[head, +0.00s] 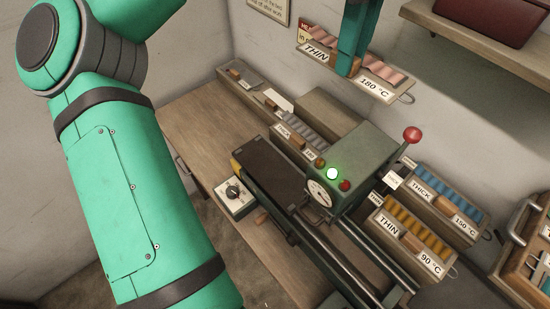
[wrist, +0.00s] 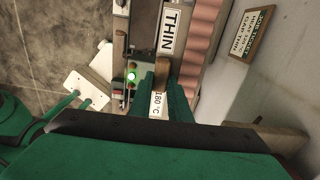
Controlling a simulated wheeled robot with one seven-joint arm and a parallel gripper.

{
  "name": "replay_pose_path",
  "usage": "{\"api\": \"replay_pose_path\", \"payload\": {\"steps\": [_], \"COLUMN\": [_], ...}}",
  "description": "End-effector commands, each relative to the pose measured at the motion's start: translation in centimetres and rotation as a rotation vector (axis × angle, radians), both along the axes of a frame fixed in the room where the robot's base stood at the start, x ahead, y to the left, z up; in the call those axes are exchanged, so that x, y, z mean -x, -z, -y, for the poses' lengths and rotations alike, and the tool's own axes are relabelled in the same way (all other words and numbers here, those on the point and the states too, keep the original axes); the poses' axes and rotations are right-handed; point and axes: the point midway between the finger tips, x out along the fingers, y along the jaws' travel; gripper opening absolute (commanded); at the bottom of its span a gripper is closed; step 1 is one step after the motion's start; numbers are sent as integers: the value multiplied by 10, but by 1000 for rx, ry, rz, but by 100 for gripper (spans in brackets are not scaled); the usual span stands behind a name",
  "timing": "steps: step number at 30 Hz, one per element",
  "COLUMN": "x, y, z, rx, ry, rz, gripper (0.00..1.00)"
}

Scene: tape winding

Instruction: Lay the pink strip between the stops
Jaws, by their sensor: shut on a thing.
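A grey tray (head: 399,99) labelled THIN and 180 °C carries wavy pink strip material (head: 378,68). My gripper (head: 347,68) is shut on the tray's wooden grip block and holds the tray high, above and behind the machine. In the wrist view the block (wrist: 163,68) sits between my fingertips, with the pink material (wrist: 204,42) beside the THIN label. The machine has a green box (head: 350,165) with a lit green lamp, a dial and a red-knobbed lever. A dark flat plate (head: 270,170) lies left of the box. I cannot make out the stops.
A THICK 150 °C tray with blue pieces (head: 450,190) and a THIN 90 °C tray with yellow pieces (head: 412,235) stand right of the machine. Another tray with grey pieces (head: 300,125) stands behind it. A shelf (head: 490,35) overhangs upper right. The wooden bench (head: 195,125) is clear at left.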

Motion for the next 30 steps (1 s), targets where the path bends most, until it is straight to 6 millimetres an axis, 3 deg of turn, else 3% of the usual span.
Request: {"api": "replay_pose_path", "payload": {"steps": [4,12,15,22,30], "x": [-9,-22,-23,-22,-22], "y": [10,44,53,77,139], "z": [-29,-118,-139,-153,-151], "rx": [0,0,1,2,3], "ry": [-9,7,14,25,29], "rz": [-2,-2,-1,-2,-3], "gripper": [0,0,0,0,0]}}
